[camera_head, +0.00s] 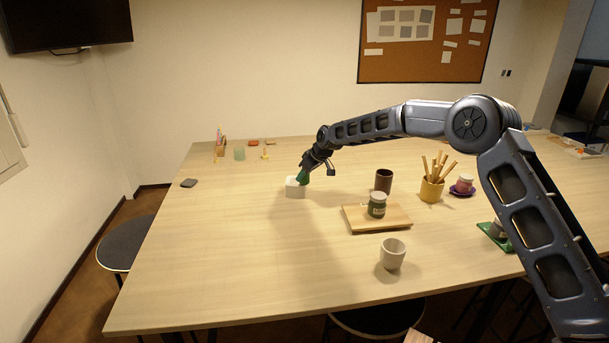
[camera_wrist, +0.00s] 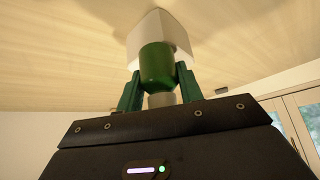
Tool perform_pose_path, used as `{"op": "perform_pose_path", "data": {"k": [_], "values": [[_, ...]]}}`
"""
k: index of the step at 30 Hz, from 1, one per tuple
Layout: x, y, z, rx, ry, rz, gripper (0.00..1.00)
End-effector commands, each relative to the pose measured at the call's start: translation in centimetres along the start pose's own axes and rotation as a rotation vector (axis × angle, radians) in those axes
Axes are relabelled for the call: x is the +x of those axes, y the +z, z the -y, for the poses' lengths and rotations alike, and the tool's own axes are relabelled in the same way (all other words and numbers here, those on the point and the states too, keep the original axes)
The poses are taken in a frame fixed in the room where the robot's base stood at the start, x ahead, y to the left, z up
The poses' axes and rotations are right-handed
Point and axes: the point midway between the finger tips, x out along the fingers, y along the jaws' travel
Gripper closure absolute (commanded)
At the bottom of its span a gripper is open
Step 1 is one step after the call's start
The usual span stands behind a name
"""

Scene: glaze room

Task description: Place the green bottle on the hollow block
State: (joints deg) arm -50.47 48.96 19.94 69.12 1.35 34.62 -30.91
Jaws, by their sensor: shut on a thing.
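The green bottle (camera_wrist: 157,66) sits between the green fingers of my gripper (camera_wrist: 157,88) in the wrist view, its grey cap toward the palm. My gripper is shut on it. The white hollow block (camera_wrist: 158,32) is directly beyond the bottle's far end, on the wooden table. In the head view the block (camera_head: 295,188) stands left of the table's middle, with my gripper (camera_head: 304,175) just above its right side. The bottle and fingers merge into one green patch there. I cannot tell whether the bottle touches the block, and its opening is not visible.
Small items stand at the back left. The table's front left is clear.

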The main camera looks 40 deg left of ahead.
Motion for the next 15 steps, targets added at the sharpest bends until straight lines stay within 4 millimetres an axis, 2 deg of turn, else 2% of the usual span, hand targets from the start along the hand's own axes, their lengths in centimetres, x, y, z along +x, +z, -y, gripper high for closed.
{"op": "perform_pose_path", "data": {"k": [5,6,9,15], "values": [[0.24,0.16,-0.02,0.001,0.000,0.000,0.90],[0.22,0.15,-0.02,0.000,0.000,0.000,0.58],[0.21,0.14,-0.02,0.000,0.000,0.000,0.42],[0.21,0.14,-0.01,0.000,0.000,0.000,0.42]]}}
